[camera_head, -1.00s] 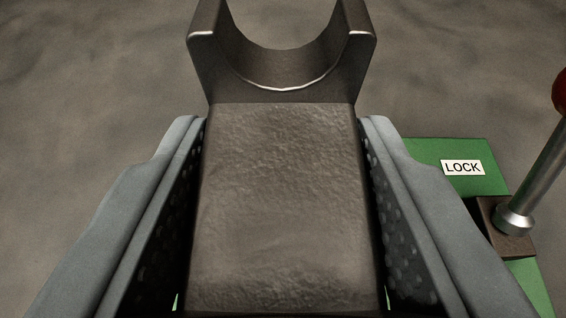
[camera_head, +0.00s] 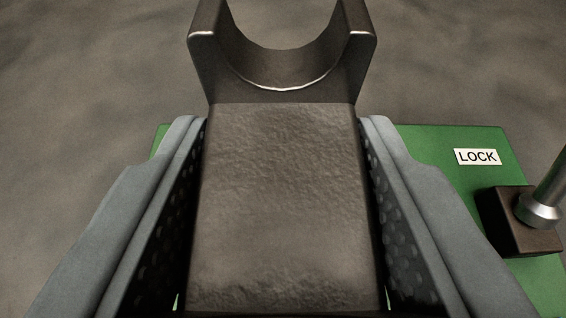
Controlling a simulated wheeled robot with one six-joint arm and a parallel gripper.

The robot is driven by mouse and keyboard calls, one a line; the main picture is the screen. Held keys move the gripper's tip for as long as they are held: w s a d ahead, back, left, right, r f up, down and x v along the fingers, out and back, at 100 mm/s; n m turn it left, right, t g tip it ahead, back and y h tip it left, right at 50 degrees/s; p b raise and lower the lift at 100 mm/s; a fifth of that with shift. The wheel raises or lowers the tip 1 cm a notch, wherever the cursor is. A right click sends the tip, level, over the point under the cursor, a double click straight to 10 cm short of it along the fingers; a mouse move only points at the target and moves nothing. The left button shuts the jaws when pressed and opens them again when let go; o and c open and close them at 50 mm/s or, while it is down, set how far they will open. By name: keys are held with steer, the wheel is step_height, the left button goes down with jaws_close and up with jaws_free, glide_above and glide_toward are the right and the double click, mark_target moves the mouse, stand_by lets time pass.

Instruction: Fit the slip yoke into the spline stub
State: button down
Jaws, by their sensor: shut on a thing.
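The slip yoke (camera_head: 280,200) is a dark, rough metal block with a curved, forked end at the top of the picture. My gripper (camera_head: 284,135) is shut on it, with one grey padded finger against each side. The yoke fills the middle of the picture between the fingers. The spline stub does not show; the yoke and fingers hide what lies beneath them.
A green machine part (camera_head: 455,140) lies below and behind the gripper, its corner also showing at the left. It carries a white "LOCK" label (camera_head: 478,157) and a lever (camera_head: 545,200) on a dark block at the right. Grey floor lies beyond.

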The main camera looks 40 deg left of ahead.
steer(key=shift+f, duration=0.4)
steer(key=c, duration=0.7)
jaws_free()
steer(key=v, duration=1.7)
steer(key=shift+d, duration=0.15)
steer(key=shift+s+r, duration=0.1)
steer(key=shift+s, duration=0.1)
steer(key=s+a+r+m+t+h, duration=0.2)
steer(key=s+a+r, duration=0.1)
steer(key=s, duration=0.5)
steer(key=s+a+r+m+t+h, duration=0.2)
steer(key=s+a+r+h, duration=0.1)
steer(key=s, duration=0.5)
steer(key=s+a+r+m+t+h, duration=0.2)
steer(key=s+a+r+m+h, duration=0.1)
steer(key=s, duration=0.5)
steer(key=shift+s+a+r, duration=0.25)
steer(key=shift+a+r, duration=0.05)
steer(key=shift+r, duration=0.45)
